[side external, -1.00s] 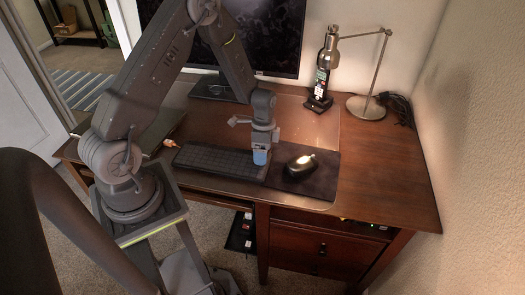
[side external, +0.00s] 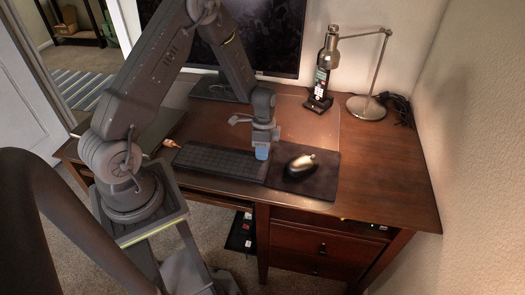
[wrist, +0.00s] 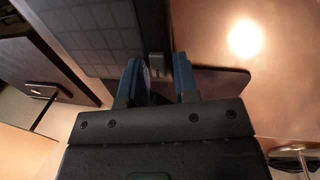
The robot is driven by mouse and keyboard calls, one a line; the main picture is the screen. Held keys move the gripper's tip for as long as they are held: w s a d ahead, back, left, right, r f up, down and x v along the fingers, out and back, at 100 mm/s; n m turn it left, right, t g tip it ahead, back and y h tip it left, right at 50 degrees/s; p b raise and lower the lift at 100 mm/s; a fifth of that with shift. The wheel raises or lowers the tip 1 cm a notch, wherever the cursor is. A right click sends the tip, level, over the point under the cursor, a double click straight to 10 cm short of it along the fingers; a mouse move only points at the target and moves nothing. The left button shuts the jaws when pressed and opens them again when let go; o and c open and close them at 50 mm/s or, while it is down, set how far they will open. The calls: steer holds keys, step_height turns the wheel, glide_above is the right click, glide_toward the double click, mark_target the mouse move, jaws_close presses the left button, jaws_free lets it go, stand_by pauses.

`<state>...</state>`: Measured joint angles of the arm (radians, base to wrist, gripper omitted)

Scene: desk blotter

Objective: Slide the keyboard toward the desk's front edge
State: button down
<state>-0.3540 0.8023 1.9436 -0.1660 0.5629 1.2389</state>
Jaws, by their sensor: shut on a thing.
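The black keyboard (side external: 215,160) lies flat near the front of the wooden desk, left of the mouse pad. My gripper (side external: 262,153) points down at the keyboard's right end, its blue fingertips low against it. In the wrist view, the keyboard (wrist: 95,40) fills the upper left. My gripper (wrist: 160,80) shows its two blue fingers a small gap apart there, at the keyboard's end. It is shut on the keyboard; the exact contact is partly hidden by the fingers. The desk's front edge (side external: 300,207) runs just in front of the keyboard and pad.
A mouse (side external: 301,162) rests on the dark mouse pad (side external: 320,185) right beside my gripper. A monitor (side external: 262,35) stands behind. A metal lamp (side external: 367,108) and a dark upright device (side external: 322,80) stand at the back right. The desk's right side is clear.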

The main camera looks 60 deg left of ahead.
steer(key=c, duration=0.8)
jaws_free()
steer(key=shift+s+d+f, duration=0.15)
steer(key=shift+s+f, duration=0.1)
steer(key=shift+s, duration=0.1)
steer(key=shift+w+r, duration=0.1)
steer(key=r, duration=0.4)
steer(key=w+a+r, duration=0.1)
steer(key=r, duration=0.4)
steer(key=w+a+r, duration=0.1)
steer(key=r, duration=0.3)
steer(key=shift+r, duration=0.3)
